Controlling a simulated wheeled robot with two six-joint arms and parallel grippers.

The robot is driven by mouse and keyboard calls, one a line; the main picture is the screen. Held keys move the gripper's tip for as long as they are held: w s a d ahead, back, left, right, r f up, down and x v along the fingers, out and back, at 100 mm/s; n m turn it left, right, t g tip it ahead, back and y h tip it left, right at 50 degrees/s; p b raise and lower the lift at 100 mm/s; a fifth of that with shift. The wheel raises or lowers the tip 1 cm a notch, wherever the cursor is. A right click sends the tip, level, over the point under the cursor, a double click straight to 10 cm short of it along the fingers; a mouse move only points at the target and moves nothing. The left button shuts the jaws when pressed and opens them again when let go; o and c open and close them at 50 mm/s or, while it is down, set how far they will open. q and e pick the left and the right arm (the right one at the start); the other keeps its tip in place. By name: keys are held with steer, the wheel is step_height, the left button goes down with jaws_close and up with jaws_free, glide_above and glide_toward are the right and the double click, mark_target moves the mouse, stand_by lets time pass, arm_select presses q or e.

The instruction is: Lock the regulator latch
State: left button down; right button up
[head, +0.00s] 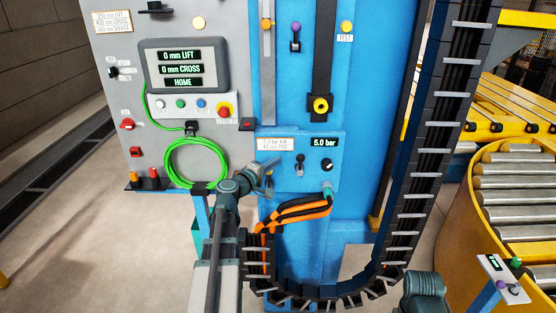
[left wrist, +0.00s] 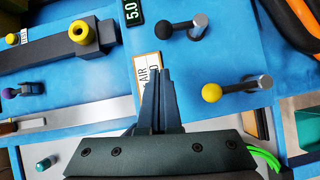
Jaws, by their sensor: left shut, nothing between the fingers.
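I cannot tell which lever is the regulator latch. My left gripper (head: 271,166) is shut and empty in front of the panel's left part; its fingers (left wrist: 160,75) overlap the AIR label (left wrist: 147,63), apart from both levers.
Orange hoses (head: 300,210) run below the panel. A green coiled cable (head: 195,163) hangs left of my wrist. A black cable chain (head: 410,180) loops at the right. A yellow-ended black bar (head: 320,104) is above the panel. A roller conveyor (head: 510,180) stands far right.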

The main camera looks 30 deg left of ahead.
arm_select(q)
steer(key=s, duration=0.7)
steer(key=shift+a+r+p, duration=0.3)
steer(key=shift+r, duration=0.05)
steer(key=shift+w, duration=0.1)
steer(key=d+f+m+g+h+b, duration=0.2)
steer(key=d+f+m+g, duration=0.15)
steer(key=d+f, duration=0.45)
steer(key=s+d+f+m+g+h+b, duration=0.1)
steer(key=d+f+m+g+h, duration=0.2)
steer(key=d, duration=0.9)
steer(key=d+f+m+g+h+b, duration=0.1)
steer(key=d+f+m+g+b, duration=0.15)
steer(key=d+f+m, duration=0.55)
steer(key=s+d+f+m+g+y+b, duration=0.2)
steer(key=s+d+f+g+y, duration=0.2)
steer(key=s, duration=0.4)
steer(key=s+d+f+m+g+y+b, duration=0.2)
steer(key=s+d+f+m+g+y, duration=0.1)
steer(key=s+d+f, duration=0.4)
steer(key=shift+s+d+m+g+y, duration=0.35)
steer(key=shift+s+d+g+y, duration=0.4)
steer(key=shift+s+d, duration=0.25)
steer(key=shift+f, duration=0.1)
